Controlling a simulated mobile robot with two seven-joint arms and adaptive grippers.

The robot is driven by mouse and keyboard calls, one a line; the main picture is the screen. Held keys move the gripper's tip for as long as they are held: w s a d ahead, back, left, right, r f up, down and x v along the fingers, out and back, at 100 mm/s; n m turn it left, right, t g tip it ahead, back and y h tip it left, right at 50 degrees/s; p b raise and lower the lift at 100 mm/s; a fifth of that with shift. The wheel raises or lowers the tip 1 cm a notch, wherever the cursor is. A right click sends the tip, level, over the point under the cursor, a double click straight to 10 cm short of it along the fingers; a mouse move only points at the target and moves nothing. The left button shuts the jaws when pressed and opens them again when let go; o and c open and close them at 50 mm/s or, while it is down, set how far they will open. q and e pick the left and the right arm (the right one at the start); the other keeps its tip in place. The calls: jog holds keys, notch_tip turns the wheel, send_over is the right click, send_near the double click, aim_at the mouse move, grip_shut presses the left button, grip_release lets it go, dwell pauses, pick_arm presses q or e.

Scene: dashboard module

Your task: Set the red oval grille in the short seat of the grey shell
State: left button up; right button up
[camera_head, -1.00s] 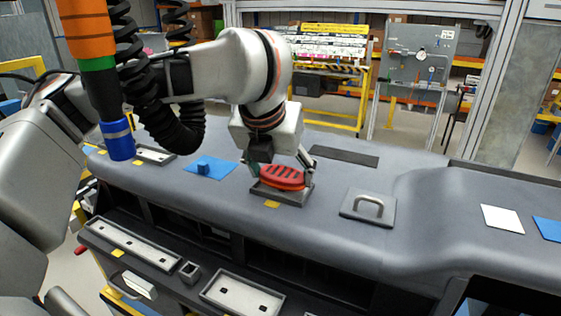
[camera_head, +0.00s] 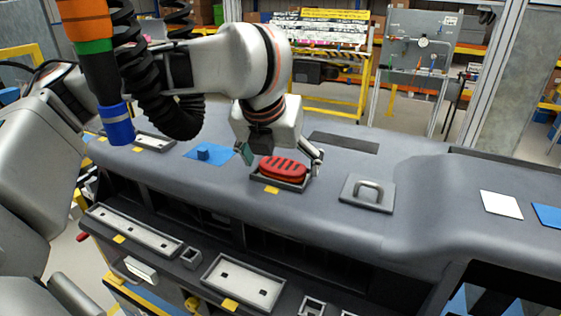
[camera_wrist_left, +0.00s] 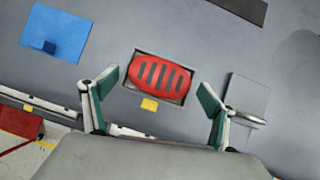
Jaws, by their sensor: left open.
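The red oval grille (camera_head: 283,169) with dark slots lies in a dark rectangular frame (camera_head: 296,187) on top of the grey shell (camera_head: 330,215). In the left wrist view the grille (camera_wrist_left: 159,76) sits inside the frame's rim and looks slightly turned against it; I cannot tell whether it is fully down. My left gripper (camera_head: 282,155) is open around the grille. Its green-padded fingers (camera_wrist_left: 158,96) stand apart on either side, clear of the grille. My right gripper is not in view.
A blue pad with a small block (camera_head: 208,155) lies left of the grille. A grey plate with a handle (camera_head: 368,195) lies to the right. A dark strip (camera_head: 343,142) lies behind. Long trays (camera_head: 243,282) line the shell's front ledge. A white square (camera_head: 501,202) lies far right.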

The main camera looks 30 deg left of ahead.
pick_arm(q)
jog(key=v, duration=0.7)
jog(key=shift+s+r, duration=0.15)
jog(key=shift+r, duration=0.05)
